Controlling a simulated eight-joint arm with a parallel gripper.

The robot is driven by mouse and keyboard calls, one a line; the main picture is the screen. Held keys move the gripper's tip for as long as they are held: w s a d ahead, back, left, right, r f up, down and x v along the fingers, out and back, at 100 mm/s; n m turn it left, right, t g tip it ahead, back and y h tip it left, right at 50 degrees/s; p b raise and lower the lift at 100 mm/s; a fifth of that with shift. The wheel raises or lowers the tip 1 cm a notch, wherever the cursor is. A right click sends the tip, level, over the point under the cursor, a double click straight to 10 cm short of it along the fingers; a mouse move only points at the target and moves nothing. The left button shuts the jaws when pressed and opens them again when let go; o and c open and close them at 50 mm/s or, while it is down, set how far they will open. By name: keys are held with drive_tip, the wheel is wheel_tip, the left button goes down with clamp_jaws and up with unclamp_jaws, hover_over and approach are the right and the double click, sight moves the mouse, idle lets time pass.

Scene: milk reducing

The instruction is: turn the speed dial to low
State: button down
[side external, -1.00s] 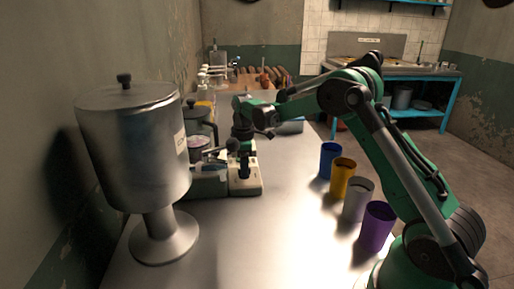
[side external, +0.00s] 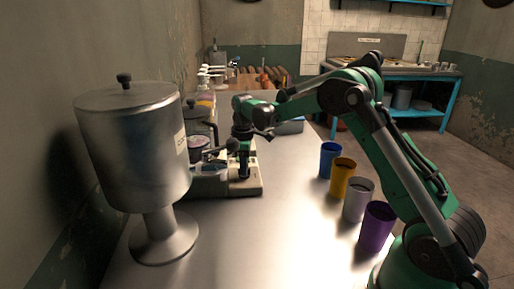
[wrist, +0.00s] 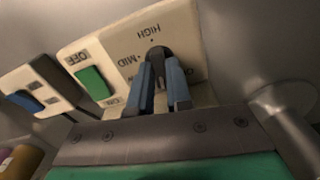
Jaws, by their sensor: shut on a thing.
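The speed dial (wrist: 157,51) is a dark knob on a cream panel (wrist: 188,35) in the wrist view. My gripper (wrist: 163,66) is shut on it, with a blue-grey finger on either side. HIGH and MID are readable around the dial; the low label is mostly hidden behind a finger. I cannot tell which mark the dial points to. In the side external view my gripper (side external: 244,176) points down onto the cream-topped unit (side external: 252,190), and the dial itself is hidden there.
A green switch (wrist: 92,83) marked OFF and ON sits beside the dial, with a blue switch (wrist: 25,101) farther left. A large metal tank (side external: 130,150) stands at left. Blue, yellow, white and purple cups (side external: 378,228) line the right edge. The counter's middle is clear.

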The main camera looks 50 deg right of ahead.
drive_tip(key=m, duration=0.5)
drive_tip(key=shift+m, duration=2.4)
drive_tip(key=c, duration=0.8)
unclamp_jaws()
drive_tip(key=shift+r, duration=2.85)
